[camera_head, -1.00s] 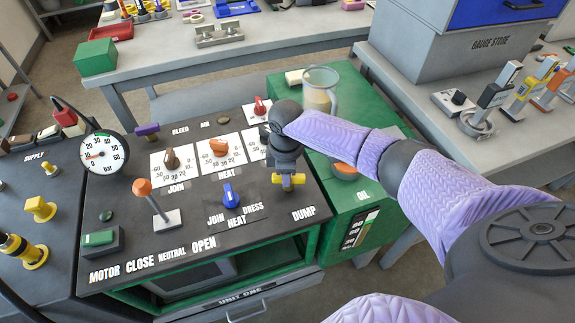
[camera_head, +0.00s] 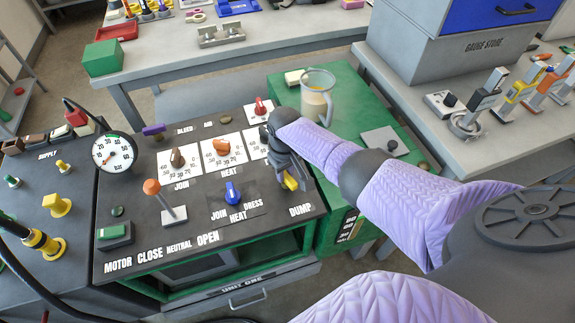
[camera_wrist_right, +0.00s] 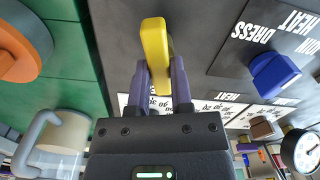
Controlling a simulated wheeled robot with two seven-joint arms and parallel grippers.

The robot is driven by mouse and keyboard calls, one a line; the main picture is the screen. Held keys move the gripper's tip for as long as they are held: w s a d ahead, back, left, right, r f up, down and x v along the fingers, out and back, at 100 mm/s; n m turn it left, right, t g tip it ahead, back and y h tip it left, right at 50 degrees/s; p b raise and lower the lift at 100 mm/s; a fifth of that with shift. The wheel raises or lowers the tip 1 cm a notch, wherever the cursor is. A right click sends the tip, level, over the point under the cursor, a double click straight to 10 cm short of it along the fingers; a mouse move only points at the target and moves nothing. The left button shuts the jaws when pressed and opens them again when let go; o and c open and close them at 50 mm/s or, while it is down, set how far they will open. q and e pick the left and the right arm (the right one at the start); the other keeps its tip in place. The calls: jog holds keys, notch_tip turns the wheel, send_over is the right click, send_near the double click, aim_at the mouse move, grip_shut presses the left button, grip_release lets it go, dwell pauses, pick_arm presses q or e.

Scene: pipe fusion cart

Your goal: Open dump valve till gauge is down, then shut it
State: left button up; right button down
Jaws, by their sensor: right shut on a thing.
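The yellow dump valve handle (camera_head: 291,182) is on the black panel beside the DUMP label. My right gripper (camera_head: 283,168) is shut on it from above. In the right wrist view the yellow handle (camera_wrist_right: 155,45) sits between the two purple fingers of the gripper (camera_wrist_right: 160,82). The handle lies at a slant in the head view. The round white pressure gauge (camera_head: 114,152) stands at the panel's left, and its needle points to the lower left side of the dial, too small to read exactly. The gauge (camera_wrist_right: 302,150) also shows in the right wrist view. My left gripper is out of view.
The orange-topped lever (camera_head: 165,200) and blue selector knob (camera_head: 233,193) stand left of the handle. A green motor switch (camera_head: 115,234) is at front left. A clear jug (camera_head: 317,97) stands on the green oil cabinet (camera_head: 352,110) behind my right arm.

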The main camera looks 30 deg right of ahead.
jog(key=shift+s+f+m, duration=0.1)
jog(key=shift+f+m, duration=0.05)
jog(key=shift+m, duration=1.35)
